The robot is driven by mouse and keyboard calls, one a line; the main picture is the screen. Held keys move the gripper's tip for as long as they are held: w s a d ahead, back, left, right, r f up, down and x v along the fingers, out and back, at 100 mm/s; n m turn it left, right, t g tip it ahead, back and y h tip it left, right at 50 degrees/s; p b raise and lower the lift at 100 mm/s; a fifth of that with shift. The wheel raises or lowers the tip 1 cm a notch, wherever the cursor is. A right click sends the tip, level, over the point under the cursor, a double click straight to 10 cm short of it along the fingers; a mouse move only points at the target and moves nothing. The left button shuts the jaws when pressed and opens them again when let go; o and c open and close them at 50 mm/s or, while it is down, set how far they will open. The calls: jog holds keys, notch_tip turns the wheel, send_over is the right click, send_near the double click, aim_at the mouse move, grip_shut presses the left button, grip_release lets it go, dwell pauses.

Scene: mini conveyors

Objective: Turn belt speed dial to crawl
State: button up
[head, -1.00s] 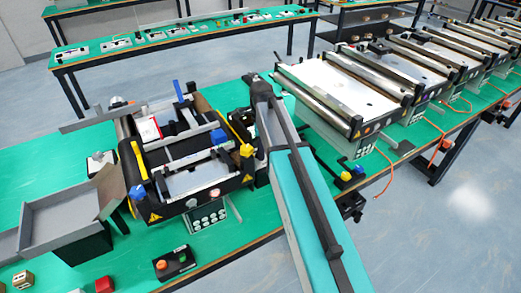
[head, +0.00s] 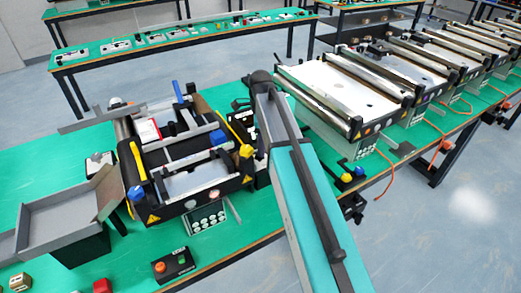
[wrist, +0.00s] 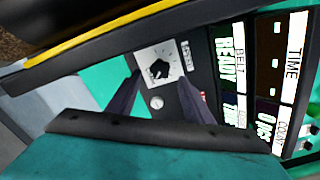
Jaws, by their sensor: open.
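The belt speed dial (wrist: 160,70) is a small black knob on a white square plate (wrist: 146,52), set on a dark panel in the wrist view. My gripper (wrist: 160,76) is open, with one dark finger on each side of the dial in the picture. I cannot tell whether the fingers touch the knob or are still above it. The knob's pointer and scale marks are too small to read. In the head view my arm hides the gripper and the dial.
A display panel (wrist: 232,70) reading READY stands right of the dial. A yellow-edged dark rail (wrist: 120,32) crosses above it. In the head view, the mini conveyor (head: 200,180) stands left of my arm, and a grey tray (head: 65,212) and button box (head: 174,265) lie nearby.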

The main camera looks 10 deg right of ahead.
notch_tip(320, 180, up, 10)
jog(key=b, duration=0.2)
dwell(0.5)
dwell(0.4)
